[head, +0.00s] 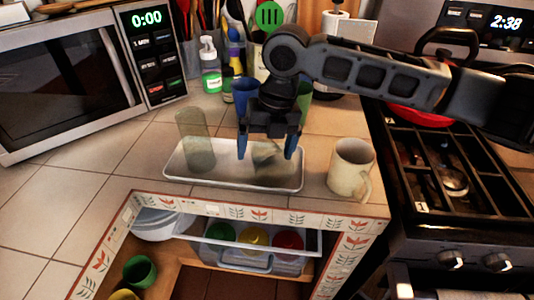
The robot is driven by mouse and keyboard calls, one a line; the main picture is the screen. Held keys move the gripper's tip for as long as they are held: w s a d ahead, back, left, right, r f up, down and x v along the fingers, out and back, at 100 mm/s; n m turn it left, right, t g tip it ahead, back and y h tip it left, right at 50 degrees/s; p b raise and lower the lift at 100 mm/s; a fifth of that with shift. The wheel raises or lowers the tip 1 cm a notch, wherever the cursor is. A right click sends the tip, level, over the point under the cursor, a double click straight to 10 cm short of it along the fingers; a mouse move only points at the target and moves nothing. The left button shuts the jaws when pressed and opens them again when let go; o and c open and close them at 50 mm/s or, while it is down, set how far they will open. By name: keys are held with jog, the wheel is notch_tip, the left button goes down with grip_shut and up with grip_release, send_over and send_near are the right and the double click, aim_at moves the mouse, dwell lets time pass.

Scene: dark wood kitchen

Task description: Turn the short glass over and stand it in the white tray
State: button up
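The white tray (230,186) lies on the tiled counter. A taller clear greenish glass (195,142) stands at its left end. A small see-through shape, apparently the short glass (266,156), shows over the right half of the tray; its outline is faint, and I cannot tell which way up it is. My gripper (267,151) points down over the tray's right half. Its two blue fingertips are wide apart, one on each side of the short glass, with a visible gap. The gripper's body hides part of what lies behind.
A cream mug (350,168) stands right of the tray. Blue (244,92) and green (305,100) cups, a soap bottle (210,68) and utensils stand behind. A microwave (68,82) is at left, a gas stove (450,165) at right. The counter left of the tray is clear.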

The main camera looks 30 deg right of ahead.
jog(key=shift+a+f, duration=0.1)
jog(key=shift+f, duration=0.25)
jog(key=c, duration=1.2)
jog(key=shift+c, duration=0.2)
jog(key=shift+r, duration=0.1)
